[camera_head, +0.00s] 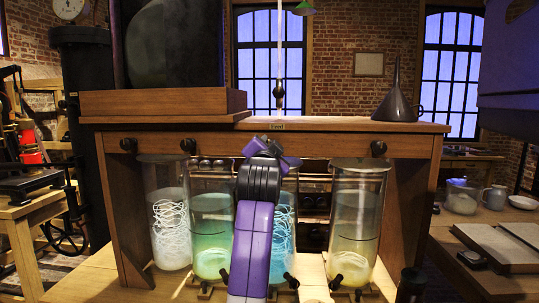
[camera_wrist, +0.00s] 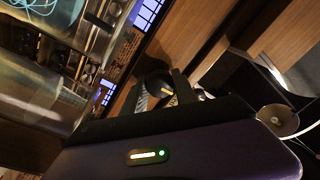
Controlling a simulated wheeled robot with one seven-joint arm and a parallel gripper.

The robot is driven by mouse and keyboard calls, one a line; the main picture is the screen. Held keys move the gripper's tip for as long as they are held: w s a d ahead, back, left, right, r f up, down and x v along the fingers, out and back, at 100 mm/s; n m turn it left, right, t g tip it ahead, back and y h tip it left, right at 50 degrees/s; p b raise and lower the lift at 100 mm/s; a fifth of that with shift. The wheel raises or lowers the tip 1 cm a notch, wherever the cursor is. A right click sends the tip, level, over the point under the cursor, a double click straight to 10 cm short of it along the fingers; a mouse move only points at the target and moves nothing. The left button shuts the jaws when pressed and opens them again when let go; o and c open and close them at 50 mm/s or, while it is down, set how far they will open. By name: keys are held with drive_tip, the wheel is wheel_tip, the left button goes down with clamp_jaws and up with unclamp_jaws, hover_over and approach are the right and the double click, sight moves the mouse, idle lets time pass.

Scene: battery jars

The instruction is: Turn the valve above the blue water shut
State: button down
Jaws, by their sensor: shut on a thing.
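The jar of blue water (camera_head: 284,225) stands under the wooden beam, its left side hidden behind my arm. It holds pale coils, which also show at the top left of the wrist view (camera_wrist: 35,6). My gripper (camera_head: 268,148) is at the beam just above this jar and hides the valve there in the head view. In the wrist view my gripper (camera_wrist: 162,90) is shut on a dark rounded knob (camera_wrist: 152,84), the valve, close to the beam. The knob's exact turn angle cannot be told.
Other black valves sit on the beam at the left (camera_head: 128,145), beside it (camera_head: 188,145) and at the right (camera_head: 378,148). A clear jar (camera_head: 168,215), a green jar (camera_head: 211,235) and a yellowish jar (camera_head: 356,220) stand below. A dark funnel (camera_head: 397,95) stands on top.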

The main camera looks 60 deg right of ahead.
drive_tip(key=shift+w+a+m, duration=0.1)
drive_tip(key=shift+m, duration=0.3)
drive_tip(key=c, duration=1)
unclamp_jaws()
drive_tip(key=shift+b+v, duration=0.65)
drive_tip(key=shift+v, duration=3.25)
